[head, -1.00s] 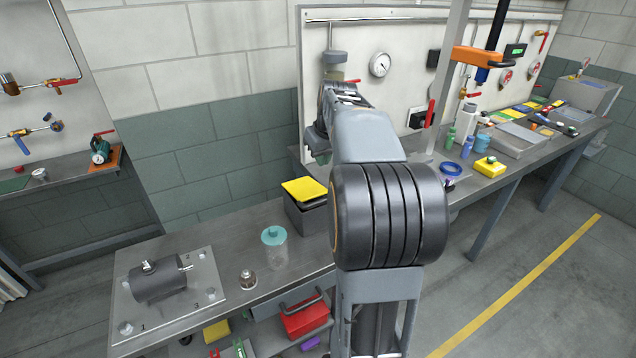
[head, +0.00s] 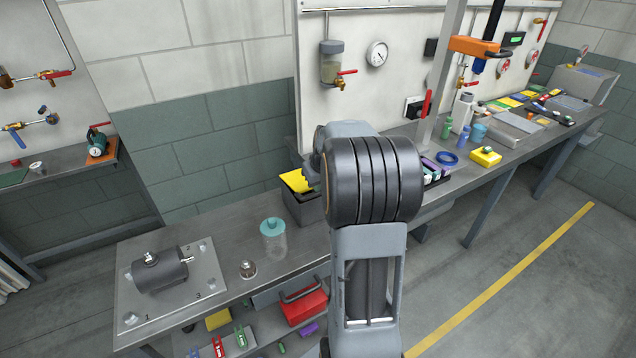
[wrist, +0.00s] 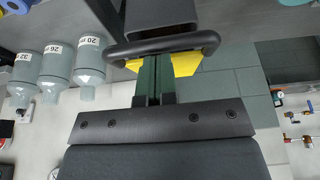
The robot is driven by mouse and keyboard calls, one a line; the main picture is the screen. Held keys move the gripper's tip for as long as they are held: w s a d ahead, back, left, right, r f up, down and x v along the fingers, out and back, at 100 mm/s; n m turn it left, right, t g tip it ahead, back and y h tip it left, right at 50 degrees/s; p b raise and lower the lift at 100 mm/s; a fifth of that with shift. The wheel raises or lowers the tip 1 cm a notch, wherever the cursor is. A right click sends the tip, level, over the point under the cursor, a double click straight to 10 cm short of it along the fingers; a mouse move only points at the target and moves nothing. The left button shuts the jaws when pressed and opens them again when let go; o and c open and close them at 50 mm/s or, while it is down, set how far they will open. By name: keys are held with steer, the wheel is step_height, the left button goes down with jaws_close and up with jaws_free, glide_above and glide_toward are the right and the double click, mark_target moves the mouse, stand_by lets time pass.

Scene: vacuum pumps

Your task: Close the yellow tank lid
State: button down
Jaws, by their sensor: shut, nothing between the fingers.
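The tank is a dark box with a yellow lid (head: 295,181) at the back of the bench in the head view, left of my arm. My arm hides part of its right side. The lid looks raised at a tilt, but its exact angle is unclear. In the wrist view, yellow lid (wrist: 186,63) shows behind a black bar with rounded ends, and a dark box-like body is above it. My gripper (wrist: 155,62) is shut and empty, its fingertips close to the bar and the yellow. I cannot tell whether they touch. My arm hides the gripper in the head view.
A teal-capped clear jar (head: 272,238) and a small metal part (head: 248,269) stand left of the tank. A grey pump (head: 160,274) sits on a plate further left. In the wrist view, grey bottles (wrist: 52,68) are at the left. The bench front is fairly clear.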

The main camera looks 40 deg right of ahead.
stand_by(0.3)
steer(key=shift+t, duration=0.8)
steer(key=f+b, duration=0.1)
steer(key=b, duration=0.2)
steer(key=s+f+b, duration=0.1)
steer(key=f+b, duration=0.1)
steer(key=b, duration=0.1)
steer(key=f+b, duration=0.2)
steer(key=b, duration=0.1)
steer(key=shift+s+a, duration=0.1)
steer(key=shift+s, duration=0.2)
steer(key=r+p, duration=0.2)
steer(key=r, duration=0.1)
steer(key=r+p, duration=0.1)
steer(key=shift+w+r, duration=0.2)
steer(key=shift+w, duration=0.2)
steer(key=s+b+v, duration=0.1)
steer(key=v, duration=0.8)
steer(key=shift+s, duration=0.15)
